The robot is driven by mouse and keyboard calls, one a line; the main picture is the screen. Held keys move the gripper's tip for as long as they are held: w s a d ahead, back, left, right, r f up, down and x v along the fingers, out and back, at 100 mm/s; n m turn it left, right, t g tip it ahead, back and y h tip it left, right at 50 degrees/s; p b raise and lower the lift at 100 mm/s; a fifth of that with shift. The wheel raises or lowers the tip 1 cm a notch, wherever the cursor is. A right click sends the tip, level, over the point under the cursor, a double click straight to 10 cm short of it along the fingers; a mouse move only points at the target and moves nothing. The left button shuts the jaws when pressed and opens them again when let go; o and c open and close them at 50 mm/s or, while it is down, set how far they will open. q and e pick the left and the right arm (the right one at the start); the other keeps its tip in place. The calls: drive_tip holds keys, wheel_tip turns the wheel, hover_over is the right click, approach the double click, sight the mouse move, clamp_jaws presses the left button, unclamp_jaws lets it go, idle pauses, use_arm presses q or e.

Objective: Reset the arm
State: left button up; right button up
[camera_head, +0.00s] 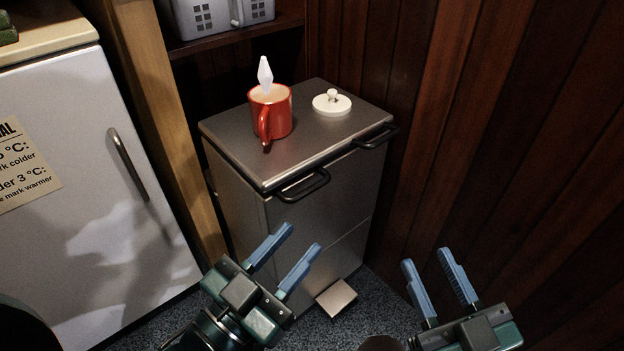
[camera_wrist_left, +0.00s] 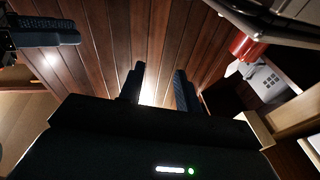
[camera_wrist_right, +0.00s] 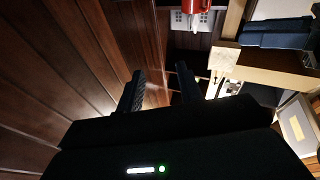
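My left gripper (camera_head: 297,248) is open and empty in front of the metal cabinet, at the lower middle of the head view. Its fingers (camera_wrist_left: 158,88) stand apart in the left wrist view. My right gripper (camera_head: 433,269) is open and empty at the lower right of the head view, in front of the wood wall. Its fingers (camera_wrist_right: 160,90) stand apart in the right wrist view with nothing between them.
A metal cabinet (camera_head: 225,150) with black handles carries a red mug (camera_head: 278,118) and a white lid (camera_head: 331,105). A pedal (camera_head: 336,299) juts out at its base. A white fridge (camera_head: 75,110) stands left. Dark wood paneling (camera_head: 530,130) closes off the right side.

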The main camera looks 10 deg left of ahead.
drive_tip(key=shift+r, duration=0.1)
